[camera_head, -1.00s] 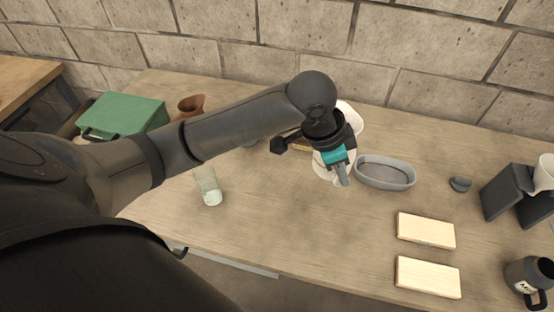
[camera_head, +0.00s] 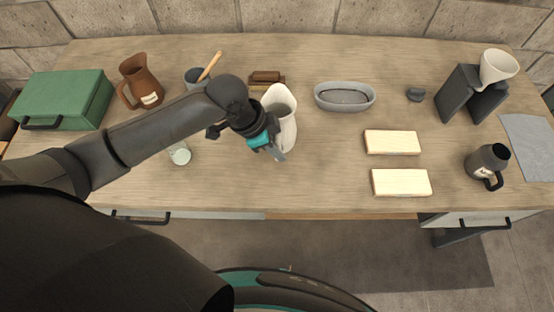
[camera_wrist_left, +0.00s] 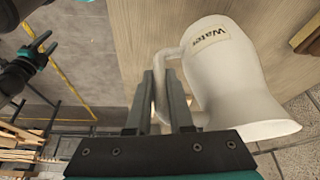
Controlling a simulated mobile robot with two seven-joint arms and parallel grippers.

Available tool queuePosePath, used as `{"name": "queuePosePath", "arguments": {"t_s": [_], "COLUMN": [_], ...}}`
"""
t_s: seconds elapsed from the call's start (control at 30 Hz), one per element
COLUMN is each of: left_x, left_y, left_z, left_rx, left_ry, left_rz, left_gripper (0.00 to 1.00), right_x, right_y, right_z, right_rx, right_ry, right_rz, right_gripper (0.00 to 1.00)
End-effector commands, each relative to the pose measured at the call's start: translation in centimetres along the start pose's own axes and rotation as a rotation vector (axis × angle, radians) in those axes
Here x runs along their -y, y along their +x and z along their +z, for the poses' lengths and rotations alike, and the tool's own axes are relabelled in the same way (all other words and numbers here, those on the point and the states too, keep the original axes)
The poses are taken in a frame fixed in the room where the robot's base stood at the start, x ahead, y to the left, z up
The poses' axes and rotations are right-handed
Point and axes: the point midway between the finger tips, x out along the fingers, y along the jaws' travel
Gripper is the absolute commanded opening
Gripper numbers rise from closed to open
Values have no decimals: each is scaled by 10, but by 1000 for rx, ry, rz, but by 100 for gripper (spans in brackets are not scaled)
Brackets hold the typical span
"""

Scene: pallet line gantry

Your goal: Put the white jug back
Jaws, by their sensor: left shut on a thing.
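The white jug (camera_head: 285,125) is in the middle of the table area in the head view, roughly upright. My left gripper (camera_head: 277,153) is shut on its handle, at the jug's near left side. In the left wrist view the jug (camera_wrist_left: 235,85) shows a "Water" label, and its handle lies between the fingers (camera_wrist_left: 165,100). I cannot tell whether its base touches the table. My right gripper (camera_wrist_left: 45,47) shows small at the upper left of the wrist view, its fingers apart and empty; it is not in the head view.
A brown jug (camera_head: 141,82), green box (camera_head: 62,100) and glass (camera_head: 180,154) are left. Two pale boards (camera_head: 401,183), a dark mug (camera_head: 487,165) and a dripper stand (camera_head: 460,92) are right.

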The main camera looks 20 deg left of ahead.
Motion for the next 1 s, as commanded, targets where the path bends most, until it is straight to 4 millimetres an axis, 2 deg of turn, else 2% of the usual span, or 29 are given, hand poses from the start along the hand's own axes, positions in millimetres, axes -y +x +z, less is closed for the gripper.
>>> {"name": "queuePosePath", "arguments": {"t_s": [0.23,0.5,0.93,0.97,1.0], "left_x": [1,1,1,0,0], "left_y": [20,52,58,58,58], "left_z": [7,21,23,24,24], "left_rx": [-3,-4,-4,-1,-1], "left_ry": [1,0,2,1,1], "left_rz": [-2,-2,-3,-1,-1], "left_gripper": [0,0,0,23,27], "right_x": [0,0,0,0,0], "right_y": [2,6,8,8,7], "right_z": [0,2,3,3,3], "right_rx": [0,1,3,3,4], "right_ry": [0,1,0,0,0], "right_rz": [0,0,0,0,0], "right_gripper": [50,50,50,50,50]}}
